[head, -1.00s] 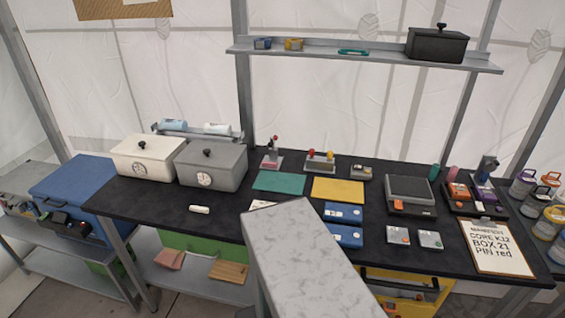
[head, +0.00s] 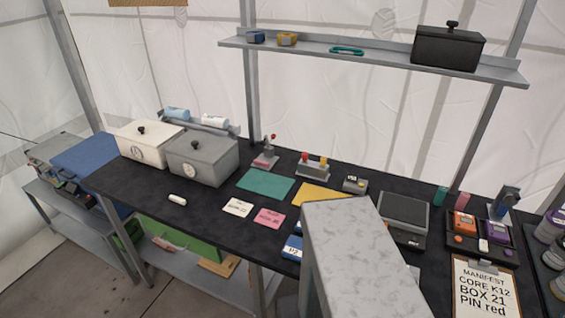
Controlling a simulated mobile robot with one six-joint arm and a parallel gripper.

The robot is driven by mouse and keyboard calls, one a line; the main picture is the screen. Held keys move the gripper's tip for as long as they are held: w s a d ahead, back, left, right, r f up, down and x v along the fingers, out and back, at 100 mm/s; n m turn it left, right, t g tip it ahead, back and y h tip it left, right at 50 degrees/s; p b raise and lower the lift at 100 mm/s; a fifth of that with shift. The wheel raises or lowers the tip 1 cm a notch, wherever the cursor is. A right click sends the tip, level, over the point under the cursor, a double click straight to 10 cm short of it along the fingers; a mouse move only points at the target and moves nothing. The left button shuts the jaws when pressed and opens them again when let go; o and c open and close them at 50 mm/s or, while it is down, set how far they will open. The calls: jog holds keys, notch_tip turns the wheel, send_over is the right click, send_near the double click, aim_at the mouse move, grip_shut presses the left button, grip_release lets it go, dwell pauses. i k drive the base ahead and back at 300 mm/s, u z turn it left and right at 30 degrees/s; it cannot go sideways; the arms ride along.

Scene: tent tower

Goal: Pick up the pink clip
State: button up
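I cannot make out a pink clip for certain in the head view. Pink things on the black bench are a flat pink card (head: 269,217) with writing, near the front edge, and a small upright pink cylinder (head: 461,201) at the back right. A small stand with a pinkish base (head: 265,161) and a red-tipped lever stands behind the green mat. My gripper is not in view, so its state does not show. A pale grey form in the foreground hides part of the bench front.
The black bench (head: 150,190) carries a white lidded box (head: 145,145), a grey lidded box (head: 203,160), a green mat (head: 265,184), a scale (head: 403,215) and a clipboard (head: 486,290). A wall shelf (head: 385,60) holds a black box (head: 448,47) and a teal carabiner (head: 346,51).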

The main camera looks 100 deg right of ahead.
aim_at(257, 161)
jog(key=u, duration=0.3)
jog(key=k, duration=0.3)
jog(key=z, duration=0.9)
jog(key=i, duration=0.65)
jog(key=z, duration=0.2)
